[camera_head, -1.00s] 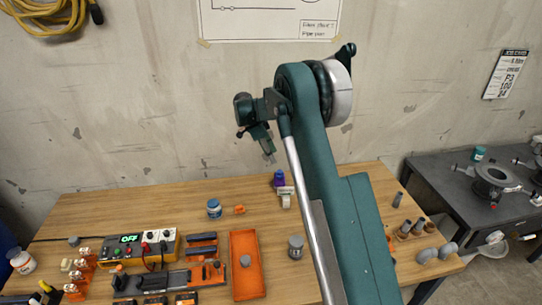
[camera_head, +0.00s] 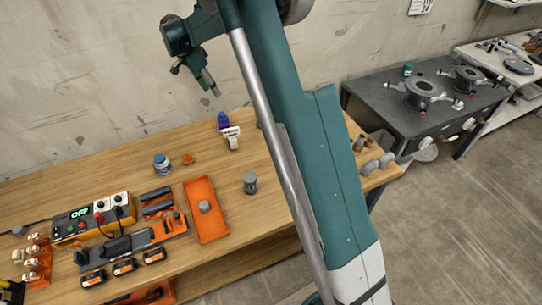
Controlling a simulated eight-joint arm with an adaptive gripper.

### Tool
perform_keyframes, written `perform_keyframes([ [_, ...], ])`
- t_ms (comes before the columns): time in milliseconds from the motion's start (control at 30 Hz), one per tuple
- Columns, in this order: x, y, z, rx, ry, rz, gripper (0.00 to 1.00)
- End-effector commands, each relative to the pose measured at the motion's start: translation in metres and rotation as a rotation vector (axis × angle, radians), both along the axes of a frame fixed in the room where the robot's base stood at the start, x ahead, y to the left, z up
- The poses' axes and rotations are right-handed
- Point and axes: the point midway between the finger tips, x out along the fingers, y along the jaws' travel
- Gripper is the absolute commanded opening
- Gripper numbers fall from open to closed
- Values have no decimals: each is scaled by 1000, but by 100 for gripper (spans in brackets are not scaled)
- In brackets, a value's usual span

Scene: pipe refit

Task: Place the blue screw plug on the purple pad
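A small blue piece, which looks like the blue screw plug (camera_head: 222,115), stands at the back edge of the wooden table. It appears to rest on a small purple patch, which looks like the purple pad (camera_head: 224,125); the two are too small to separate clearly. My gripper (camera_head: 212,90) hangs above and slightly left of them in the picture, pointing down, apart from the plug. Nothing clear shows between its fingers, and their opening is too small to judge.
A white labelled block (camera_head: 232,134) stands just in front of the pad. An orange tray (camera_head: 193,222) holds a grey cap; a grey cylinder (camera_head: 250,183) stands to its right. A blue-lidded jar (camera_head: 161,164) and an orange fitting (camera_head: 188,159) are left. Grey pipe fittings (camera_head: 377,163) stand right.

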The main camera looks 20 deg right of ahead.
Motion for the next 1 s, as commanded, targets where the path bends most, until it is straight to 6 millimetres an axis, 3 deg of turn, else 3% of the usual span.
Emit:
perform_keyframes([
  [500,-84,-13,83,40,-13,250,42],
  [1000,-176,-23,138,54,-42,487,42],
])
